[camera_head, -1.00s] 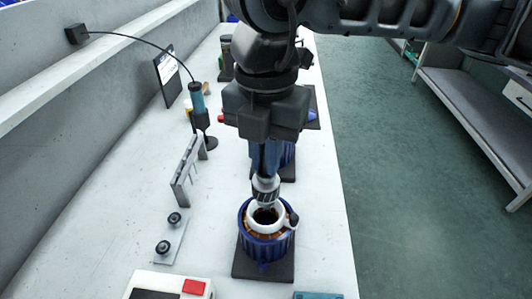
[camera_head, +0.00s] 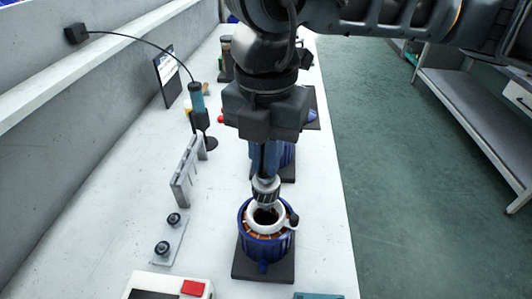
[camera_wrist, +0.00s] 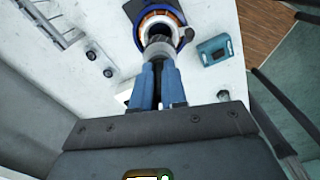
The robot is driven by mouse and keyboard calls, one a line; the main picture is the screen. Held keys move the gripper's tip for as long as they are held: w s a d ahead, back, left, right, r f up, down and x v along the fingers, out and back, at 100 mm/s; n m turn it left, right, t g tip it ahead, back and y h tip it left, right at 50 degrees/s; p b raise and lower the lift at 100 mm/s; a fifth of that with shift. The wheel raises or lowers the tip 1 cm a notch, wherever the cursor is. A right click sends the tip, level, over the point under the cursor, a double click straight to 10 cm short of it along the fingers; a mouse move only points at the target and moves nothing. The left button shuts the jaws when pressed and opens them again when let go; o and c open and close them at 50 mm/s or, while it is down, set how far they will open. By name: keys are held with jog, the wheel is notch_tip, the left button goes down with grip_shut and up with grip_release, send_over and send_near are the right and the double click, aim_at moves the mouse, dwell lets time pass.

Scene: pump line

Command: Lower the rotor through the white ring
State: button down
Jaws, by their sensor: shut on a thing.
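My gripper (camera_head: 265,165) has blue fingers shut on the rotor (camera_head: 266,190), a grey metal part with a ridged band, held upright with its lower end pointing down. The white ring (camera_head: 251,221) sits in the top of a blue ribbed motor housing (camera_head: 259,250), with copper windings around it. The rotor's lower end is at or just above the ring's dark opening; the head view does not show clearly whether it has entered. In the wrist view the rotor (camera_wrist: 160,49) extends from the fingers (camera_wrist: 159,85) and partly covers the ring and the housing (camera_wrist: 184,40).
The housing stands on a dark base plate (camera_head: 245,268) near the bench's right edge. Another blue housing (camera_head: 288,157) is behind. A grey rack (camera_head: 186,172), a plate with two black knobs (camera_head: 170,238) and a box with a red button (camera_head: 193,288) are at left and front.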

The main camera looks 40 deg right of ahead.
aim_at(266, 193)
jog(key=shift+f+b, duration=4.3)
jog(key=shift+b, duration=0.8)
dwell(1.3)
jog(key=c, duration=1.1)
grip_release()
jog(key=shift+o, duration=0.3)
jog(key=shift+o, duration=1)
jog(key=shift+r, duration=0.15)
jog(key=shift+r+p, duration=1)
jog(key=shift+r, duration=1.4)
